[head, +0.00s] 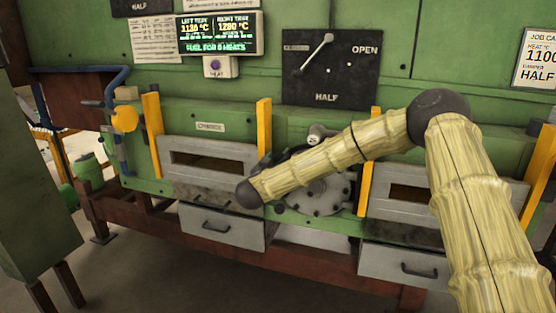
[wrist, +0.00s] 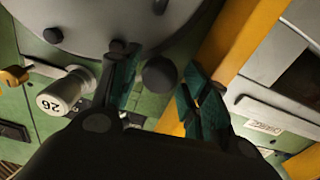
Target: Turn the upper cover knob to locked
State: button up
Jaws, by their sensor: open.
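The round grey bolted cover (head: 322,193) is on the green furnace front, between the two hearth doors. My forearm crosses in front of its upper part in the head view and hides it. In the wrist view, the cover (wrist: 95,12) fills the top, and a dark round knob (wrist: 160,74) sits at its edge. It looks like the upper cover knob; its locked or unlocked position cannot be told. My gripper (wrist: 157,72) is open, its fingers on either side of this knob. I cannot tell whether they touch it. My gripper is mostly hidden by the arm in the head view.
A silver cylinder marked 26 (wrist: 62,92) sticks out close to one finger; it also shows above the cover (head: 314,137). Yellow posts (head: 264,128) (wrist: 240,45) flank the cover. Drawers (head: 222,227) are below. A damper lever (head: 316,52) is above.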

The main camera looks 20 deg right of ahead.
jog(key=shift+w+d, duration=0.3)
jog(key=shift+w, duration=0.05)
jog(key=c, duration=0.8)
jog(key=shift+m+b, duration=0.3)
jog(key=m+b, duration=1.6)
jog(key=m, duration=0.2)
jog(key=shift+w+a+b, duration=0.1)
jog(key=shift+b, duration=0.2)
jog(key=shift+m, duration=0.3)
